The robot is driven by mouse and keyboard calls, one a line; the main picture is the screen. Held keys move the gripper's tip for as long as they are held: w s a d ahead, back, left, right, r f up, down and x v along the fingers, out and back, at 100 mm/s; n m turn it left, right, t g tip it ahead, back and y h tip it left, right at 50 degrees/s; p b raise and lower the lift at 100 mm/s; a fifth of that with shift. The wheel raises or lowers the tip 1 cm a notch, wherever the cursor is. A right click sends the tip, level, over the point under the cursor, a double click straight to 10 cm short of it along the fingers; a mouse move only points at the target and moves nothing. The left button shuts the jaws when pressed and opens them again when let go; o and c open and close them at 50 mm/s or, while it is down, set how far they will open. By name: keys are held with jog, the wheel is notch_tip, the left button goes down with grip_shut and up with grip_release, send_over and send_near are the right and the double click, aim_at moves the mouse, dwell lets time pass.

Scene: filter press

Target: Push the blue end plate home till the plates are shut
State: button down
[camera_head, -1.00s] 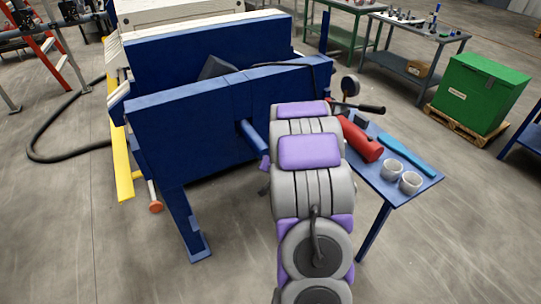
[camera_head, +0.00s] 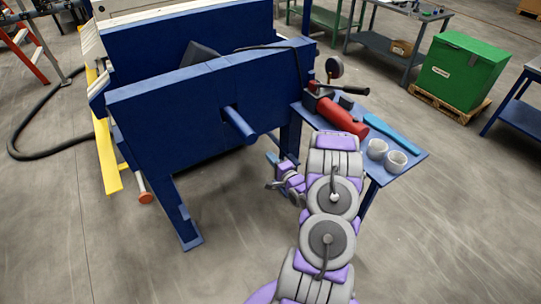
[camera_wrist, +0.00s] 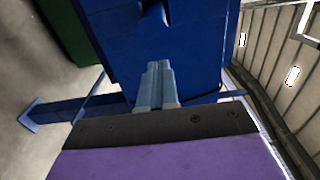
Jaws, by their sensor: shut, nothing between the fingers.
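The blue end plate (camera_head: 185,38) stands upright against the pale plates (camera_head: 150,8) at the back of the press. In front of it, across a gap, is a blue crosshead (camera_head: 200,100) on legs. A blue rod (camera_head: 238,125) sticks out of the crosshead's near face towards me. My gripper (camera_head: 272,158) is below and right of the rod's end, apart from it. In the wrist view its fingers (camera_wrist: 158,68) are shut together and empty, with a broad blue face (camera_wrist: 195,40) beyond them. Whether the fingertips touch that face I cannot tell.
A dark wedge-shaped thing (camera_head: 203,52) shows in the gap. A green box (camera_head: 460,65) stands behind. The floor at left front is clear.

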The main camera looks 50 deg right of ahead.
aim_at(252, 137)
jog(key=b+x, duration=0.1)
jog(key=x, duration=1)
jog(key=shift+w+d+f+b, duration=0.1)
jog(key=shift+f+b, duration=0.1)
jog(key=shift+b, duration=0.1)
jog(key=shift+w+r, duration=0.1)
jog(key=shift+w, duration=0.1)
jog(key=shift+a+r, duration=0.15)
jog(key=shift+a, duration=0.2)
jog(key=shift+w+d, duration=0.1)
